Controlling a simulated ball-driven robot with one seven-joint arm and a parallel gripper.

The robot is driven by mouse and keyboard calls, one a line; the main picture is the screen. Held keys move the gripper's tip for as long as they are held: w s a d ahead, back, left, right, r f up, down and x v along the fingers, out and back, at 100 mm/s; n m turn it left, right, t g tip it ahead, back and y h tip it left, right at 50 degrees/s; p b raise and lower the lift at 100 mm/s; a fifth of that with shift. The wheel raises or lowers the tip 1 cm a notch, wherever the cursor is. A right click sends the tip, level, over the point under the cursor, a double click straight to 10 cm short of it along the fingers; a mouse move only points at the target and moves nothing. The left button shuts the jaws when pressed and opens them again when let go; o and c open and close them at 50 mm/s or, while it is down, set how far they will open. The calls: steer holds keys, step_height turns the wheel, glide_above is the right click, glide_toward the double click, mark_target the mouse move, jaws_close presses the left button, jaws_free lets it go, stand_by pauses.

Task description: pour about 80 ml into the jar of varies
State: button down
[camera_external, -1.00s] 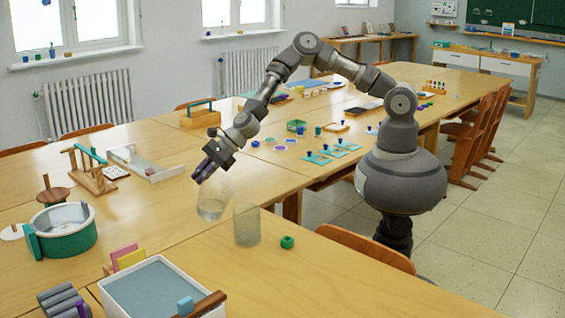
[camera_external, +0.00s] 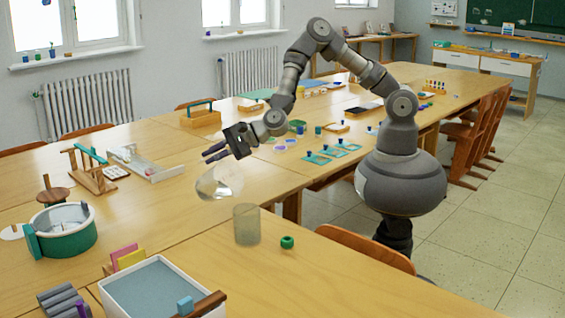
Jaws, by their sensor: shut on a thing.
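My gripper (camera_external: 214,152) is shut on a clear glass vessel (camera_external: 217,184), which hangs just below the fingers. The vessel is tilted well over and held above the wooden table. It seems to hold some clear liquid, but the level is hard to read. A clear, slightly greenish straight-sided jar (camera_external: 246,226) stands upright on the near table, below and to the right of the held vessel. The two look apart. I see no stream between them and cannot tell whether the jar holds any liquid.
A small green piece (camera_external: 287,242) lies right of the jar. A white-rimmed tray (camera_external: 122,302) and a green round tub (camera_external: 66,246) stand to the left. A wooden chair (camera_external: 365,246) is tucked at the table's right edge.

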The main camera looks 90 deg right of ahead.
mark_target(220, 164)
steer(key=shift+s+a+r+n+t+b, duration=0.1)
steer(key=shift+s+a+n+t+b, duration=0.3)
steer(key=shift+s+t+b, duration=0.1)
steer(key=shift+s+a+r+h, duration=0.1)
steer(key=shift+a+r+h, duration=0.1)
steer(key=shift+h, duration=0.1)
steer(key=shift+s+a+r+n+t+b, duration=0.3)
steer(key=shift+s+r+n+t, duration=0.2)
steer(key=shift+t, duration=0.1)
stand_by(1.3)
steer(key=shift+s+a+r+t+b, duration=0.15)
steer(key=shift+s+a+t+b, duration=0.15)
steer(key=shift+s+a+b, duration=0.2)
stand_by(0.4)
steer(key=w+d+g+p, duration=0.1)
steer(key=w+d+f+m+g+p, duration=0.1)
steer(key=w+d+p, duration=0.1)
steer(key=shift+w+d+f+m+g, duration=0.1)
steer(key=shift+w+f+m+g, duration=0.05)
steer(key=shift+w+m+g, duration=0.15)
steer(key=shift+w+f+g, duration=0.1)
steer(key=shift+f+g, duration=0.2)
steer(key=shift+f, duration=0.1)
steer(key=shift+w+d+f+m+g+y, duration=0.3)
steer(key=shift+f+m+g+y, duration=0.1)
steer(key=shift+f+y, duration=0.15)
stand_by(0.9)
